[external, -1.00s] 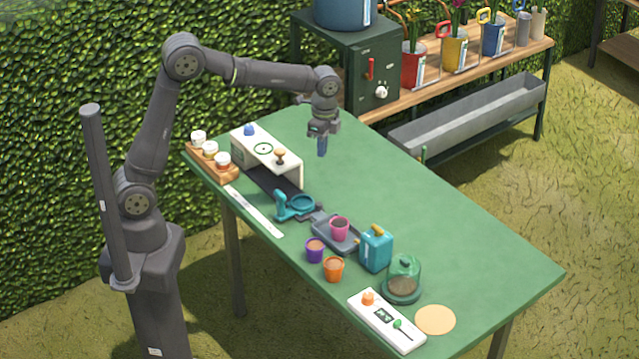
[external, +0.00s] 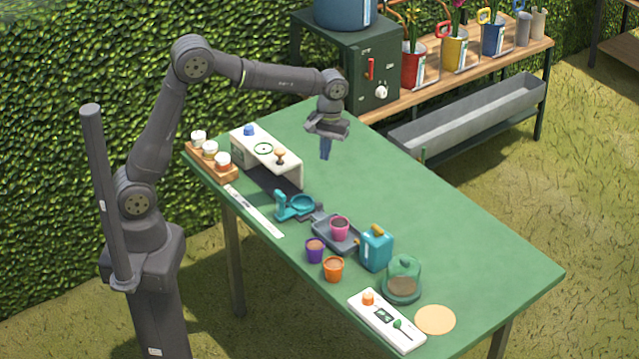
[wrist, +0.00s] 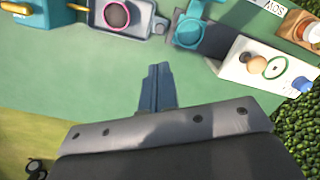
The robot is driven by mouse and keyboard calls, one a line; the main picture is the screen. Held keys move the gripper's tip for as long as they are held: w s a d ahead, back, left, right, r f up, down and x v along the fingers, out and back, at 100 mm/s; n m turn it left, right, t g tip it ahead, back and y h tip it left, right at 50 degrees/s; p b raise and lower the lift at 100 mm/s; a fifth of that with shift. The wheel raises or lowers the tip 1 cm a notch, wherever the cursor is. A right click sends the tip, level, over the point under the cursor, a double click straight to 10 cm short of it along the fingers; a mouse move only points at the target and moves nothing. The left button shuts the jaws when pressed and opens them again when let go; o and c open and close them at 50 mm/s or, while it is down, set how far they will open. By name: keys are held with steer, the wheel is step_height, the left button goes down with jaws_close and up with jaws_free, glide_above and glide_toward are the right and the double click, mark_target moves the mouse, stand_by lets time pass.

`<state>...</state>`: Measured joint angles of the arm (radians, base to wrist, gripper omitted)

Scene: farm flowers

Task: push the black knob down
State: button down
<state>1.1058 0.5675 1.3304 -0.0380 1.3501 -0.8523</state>
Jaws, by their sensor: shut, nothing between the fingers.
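A white box (external: 270,163) stands at the table's back left. On top it has a blue knob (external: 249,130), a green ring mark and a tan round knob (external: 280,154) with a dark base or stem. In the wrist view the tan knob (wrist: 257,65) has a dark round part (wrist: 246,57) beside it; I cannot tell whether this is the black knob. No other knob looks clearly black. My gripper (external: 325,156) points down above the table, right of the white box and apart from it. Its blue-grey fingers (wrist: 157,70) are shut and empty.
A teal scale-like device (external: 293,207), a grey tray (external: 325,232) with a pink pot (external: 340,228), two more pots, a teal can (external: 376,248) and a glass dome (external: 403,275) line the table's front. A rack (external: 212,165) holds jars. The table's right side is clear.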

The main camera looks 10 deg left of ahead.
mark_target(320, 202)
steer(key=n, duration=0.8)
steer(key=f+n, duration=0.1)
steer(key=n, duration=0.2)
steer(key=shift+w+d+n, duration=0.2)
steer(key=shift+n, duration=0.2)
steer(key=f, duration=0.4)
steer(key=s+a+f, duration=0.1)
steer(key=f, duration=0.9)
steer(key=shift+s+a, duration=0.2)
steer(key=shift+s, duration=0.05)
steer(key=shift+a+f, duration=0.1)
steer(key=shift+f, duration=0.9)
